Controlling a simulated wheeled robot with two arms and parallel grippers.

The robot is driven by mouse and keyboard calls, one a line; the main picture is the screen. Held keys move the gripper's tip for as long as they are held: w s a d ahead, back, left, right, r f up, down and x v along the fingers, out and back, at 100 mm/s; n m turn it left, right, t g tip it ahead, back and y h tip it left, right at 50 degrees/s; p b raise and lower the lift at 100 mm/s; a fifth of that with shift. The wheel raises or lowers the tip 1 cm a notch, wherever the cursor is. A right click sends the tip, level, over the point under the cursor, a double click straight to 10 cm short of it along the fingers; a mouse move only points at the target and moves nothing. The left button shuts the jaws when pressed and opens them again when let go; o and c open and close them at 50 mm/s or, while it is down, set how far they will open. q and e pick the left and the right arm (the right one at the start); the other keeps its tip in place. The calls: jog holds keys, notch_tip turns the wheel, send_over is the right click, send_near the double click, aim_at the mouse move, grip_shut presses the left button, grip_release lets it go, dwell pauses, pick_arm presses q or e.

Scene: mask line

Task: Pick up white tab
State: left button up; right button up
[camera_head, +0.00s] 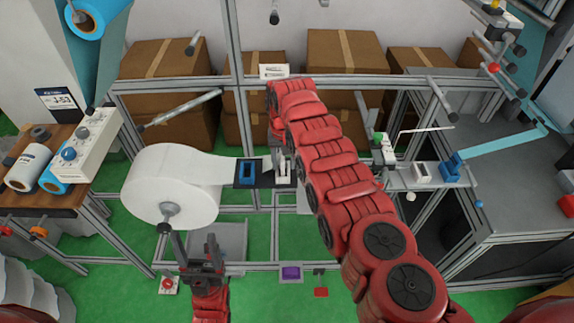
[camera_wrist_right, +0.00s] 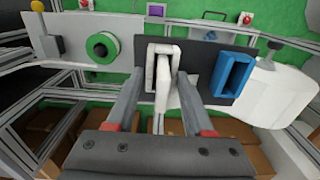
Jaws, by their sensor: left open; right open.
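The white tab (camera_wrist_right: 162,88) sticks out of a white rectangular frame on a black plate (camera_wrist_right: 207,62) in the right wrist view. In the head view the white tab (camera_head: 281,162) is partly hidden by my right arm. My right gripper (camera_wrist_right: 160,77) is open, with one finger on each side of the tab; I cannot tell whether either finger touches it. My left gripper (camera_head: 195,245) is open and empty, pointing up below the big white roll, well away from the tab.
A blue frame (camera_head: 247,172) sits beside the tab on the same plate. The large white roll (camera_head: 172,187) stands to the left. Metal rails (camera_head: 185,84) and cardboard boxes (camera_head: 345,52) lie behind. A green-and-white spool (camera_wrist_right: 102,47) is left of the tab in the wrist view.

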jog(key=shift+w+a+f, duration=0.1)
jog(key=shift+w+f, duration=0.3)
jog(key=shift+w, duration=0.05)
jog(key=shift+a, duration=0.1)
jog(key=shift+c, duration=0.8)
jog(key=shift+s+r, duration=0.15)
jog(key=shift+s, duration=0.05)
jog(key=c, duration=0.5)
grip_shut()
